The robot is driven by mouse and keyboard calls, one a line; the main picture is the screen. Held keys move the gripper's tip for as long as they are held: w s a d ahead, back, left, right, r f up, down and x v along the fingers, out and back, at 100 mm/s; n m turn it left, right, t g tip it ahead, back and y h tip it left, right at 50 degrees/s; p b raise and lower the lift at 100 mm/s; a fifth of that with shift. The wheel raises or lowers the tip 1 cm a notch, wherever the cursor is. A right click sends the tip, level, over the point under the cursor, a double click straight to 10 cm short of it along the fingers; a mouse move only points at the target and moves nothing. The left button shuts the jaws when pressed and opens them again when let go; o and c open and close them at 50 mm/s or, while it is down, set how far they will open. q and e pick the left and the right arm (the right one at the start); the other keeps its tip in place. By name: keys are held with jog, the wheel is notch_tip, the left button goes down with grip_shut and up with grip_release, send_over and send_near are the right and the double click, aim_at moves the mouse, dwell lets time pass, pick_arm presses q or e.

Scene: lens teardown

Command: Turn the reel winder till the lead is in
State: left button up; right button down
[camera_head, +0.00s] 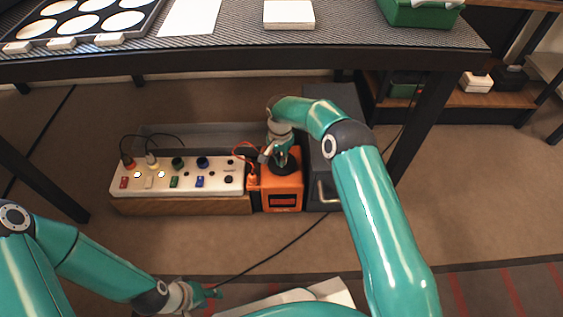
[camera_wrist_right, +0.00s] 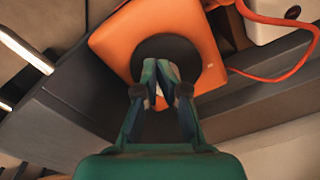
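The reel winder is an orange box (camera_head: 282,192) with a black round disc on top, standing on the floor below the table. It fills the upper middle of the right wrist view (camera_wrist_right: 112,45), with its black disc (camera_wrist_right: 192,50) below my fingers. My right gripper (camera_head: 270,156) is over the disc, its fingertips (camera_wrist_right: 159,70) almost together; any handle between them is hidden. An orange lead (camera_wrist_right: 275,78) runs out from the box's side and curves up beside it in the head view (camera_head: 240,145). My left gripper (camera_head: 213,294) is low at the left, away from the winder; its fingers are unclear.
A white panel (camera_head: 140,184) with coloured switches and plugs stands left of the winder. A dark grey case (camera_head: 318,180) with a handle is close on its right. The table edge (camera_head: 250,62) overhangs behind. A black cable (camera_head: 275,252) crosses the open floor in front.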

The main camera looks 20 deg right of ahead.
jog(key=shift+s+d+f, duration=0.2)
jog(key=shift+d+f, duration=0.2)
jog(key=shift+f, duration=0.3)
jog(key=shift+w+d+r+b, duration=0.1)
jog(key=shift+w+b, duration=0.3)
jog(key=shift+w, duration=0.1)
jog(key=shift+w+a+r, duration=0.15)
jog(key=shift+a, duration=0.15)
